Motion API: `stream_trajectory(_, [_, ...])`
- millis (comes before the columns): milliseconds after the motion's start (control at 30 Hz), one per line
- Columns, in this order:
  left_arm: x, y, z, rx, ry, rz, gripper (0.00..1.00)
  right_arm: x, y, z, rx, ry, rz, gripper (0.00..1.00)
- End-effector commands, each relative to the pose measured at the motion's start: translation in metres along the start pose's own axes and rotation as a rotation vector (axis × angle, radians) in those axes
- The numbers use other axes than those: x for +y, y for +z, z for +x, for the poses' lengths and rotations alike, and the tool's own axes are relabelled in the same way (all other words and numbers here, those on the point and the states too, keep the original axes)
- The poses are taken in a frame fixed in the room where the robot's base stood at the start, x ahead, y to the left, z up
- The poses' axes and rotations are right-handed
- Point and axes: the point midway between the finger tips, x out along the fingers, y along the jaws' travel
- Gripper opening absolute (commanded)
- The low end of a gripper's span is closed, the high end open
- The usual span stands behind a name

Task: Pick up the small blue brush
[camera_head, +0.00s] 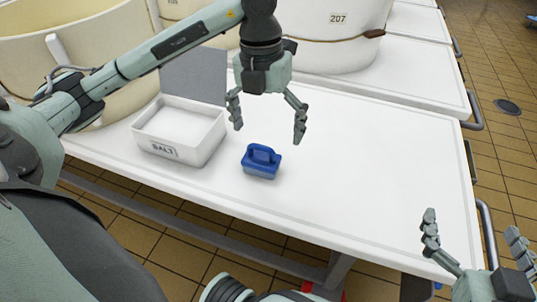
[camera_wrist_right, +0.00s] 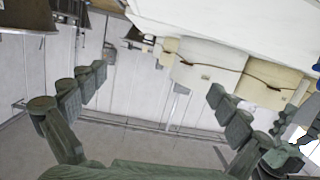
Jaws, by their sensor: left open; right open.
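My right gripper (camera_head: 473,232) is open and empty at the lower right of the head view, beyond the table's front edge. Its open fingers also show in the right wrist view (camera_wrist_right: 157,90), with nothing between them.
The white tub (camera_head: 200,150), labelled SALT, stands left of the brush. Large pale vats line the back, one marked 207 (camera_head: 330,45). The white table (camera_head: 390,170) is clear right of the brush. Metal rails (camera_head: 484,215) run along its right end.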

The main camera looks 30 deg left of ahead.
Motion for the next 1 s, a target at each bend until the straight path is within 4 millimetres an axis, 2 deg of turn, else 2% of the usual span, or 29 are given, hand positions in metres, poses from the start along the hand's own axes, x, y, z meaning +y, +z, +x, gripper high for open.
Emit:
stream_trajectory(33, [0.009,0.003,-0.001,-0.009,0.034,-0.02,0.95,-0.001,-0.002,0.0,0.009,-0.002,0.001,1.0])
stream_trajectory(100, [0.016,0.004,0.003,-0.015,0.057,-0.034,0.95,-0.003,-0.006,0.0,0.031,-0.006,0.004,1.0])
stream_trajectory(367, [0.018,0.004,0.033,-0.012,0.059,-0.033,0.95,-0.013,-0.029,-0.001,0.14,-0.027,0.018,1.0])
stream_trajectory(600, [0.02,0.004,0.068,-0.012,0.057,-0.032,0.95,-0.023,-0.054,-0.005,0.262,-0.048,0.037,1.0])
stream_trajectory(900, [0.02,0.005,0.073,-0.014,0.055,-0.03,0.95,-0.025,-0.061,-0.007,0.291,-0.052,0.041,1.0])
stream_trajectory(933, [0.02,0.005,0.073,-0.014,0.055,-0.03,0.94,-0.025,-0.061,-0.007,0.29,-0.052,0.041,1.0])
stream_trajectory(1000, [0.019,0.005,0.073,-0.014,0.055,-0.03,0.85,-0.025,-0.06,-0.007,0.29,-0.052,0.041,1.0])
